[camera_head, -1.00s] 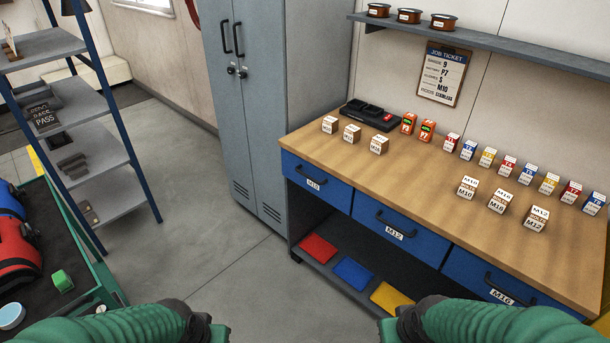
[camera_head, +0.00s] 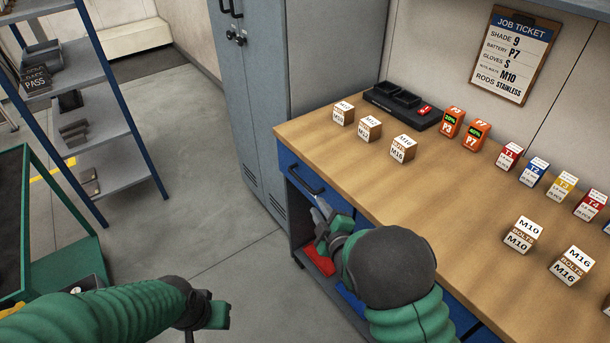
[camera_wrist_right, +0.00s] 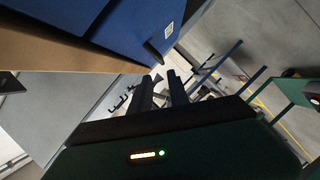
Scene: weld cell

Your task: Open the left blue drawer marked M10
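The left blue drawer (camera_head: 289,163) is at the left end of the workbench, under the top, and looks shut. Its black bar handle (camera_head: 307,180) shows in the head view; the M10 label is hidden there behind my right gripper. In the right wrist view the blue front (camera_wrist_right: 130,25) fills the top, with a white label and the dark handle (camera_wrist_right: 154,53). My right gripper (camera_head: 321,212) is just below and in front of the handle, apart from it. Its fingers (camera_wrist_right: 162,88) are spread and empty. My left gripper (camera_head: 218,314) hangs low at left; its fingers are unclear.
The wooden bench top (camera_head: 450,200) carries bolt boxes, batteries and a black charger (camera_head: 400,103). A grey locker (camera_head: 262,110) stands left of the bench. Red and blue mats lie on the lower shelf. A shelf rack (camera_head: 80,130) and green cart (camera_head: 60,240) stand left; floor between is clear.

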